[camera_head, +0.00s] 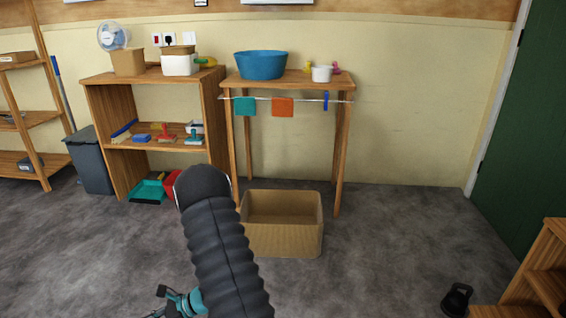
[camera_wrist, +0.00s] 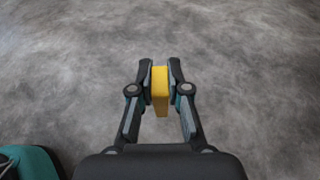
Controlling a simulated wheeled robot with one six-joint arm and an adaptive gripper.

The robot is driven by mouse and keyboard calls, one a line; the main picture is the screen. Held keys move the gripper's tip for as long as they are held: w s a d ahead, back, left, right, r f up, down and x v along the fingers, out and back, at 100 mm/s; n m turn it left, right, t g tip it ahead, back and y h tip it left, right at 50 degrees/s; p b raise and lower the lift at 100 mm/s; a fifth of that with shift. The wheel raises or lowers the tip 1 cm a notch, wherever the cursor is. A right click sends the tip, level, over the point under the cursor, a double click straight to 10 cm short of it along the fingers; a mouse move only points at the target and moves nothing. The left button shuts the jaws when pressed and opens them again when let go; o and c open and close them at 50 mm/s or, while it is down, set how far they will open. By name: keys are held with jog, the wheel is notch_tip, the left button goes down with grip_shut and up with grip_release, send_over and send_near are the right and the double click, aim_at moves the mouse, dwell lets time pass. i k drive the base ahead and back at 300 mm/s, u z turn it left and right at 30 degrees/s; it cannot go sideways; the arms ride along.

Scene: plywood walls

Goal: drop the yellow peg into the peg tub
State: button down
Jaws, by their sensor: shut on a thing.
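The yellow peg (camera_wrist: 160,88) is between the two fingers of my gripper (camera_wrist: 160,72) in the wrist view. The fingers are shut on its sides, and it is held over bare grey floor. A small white tub (camera_head: 322,74), which looks like the peg tub, stands on the right part of the wooden table (camera_head: 228,83) against the wall. Its inside is hidden from this angle. My gripper is low and left of the table in the head view, partly hidden by my arm, and far from the tub.
A blue basin (camera_head: 261,65) stands left of the tub, with small yellow and pink items beside the tub. A line with cloths (camera_head: 283,107) and a blue peg (camera_head: 326,101) hangs in front.

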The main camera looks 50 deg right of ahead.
aim_at(322, 77)
jog(key=z, duration=0.2)
jog(key=k, duration=0.75)
jog(key=u, duration=1.75)
jog(key=k, duration=0.3)
jog(key=z, duration=3.25)
jog(key=i, duration=0.35)
jog(key=z, duration=0.1)
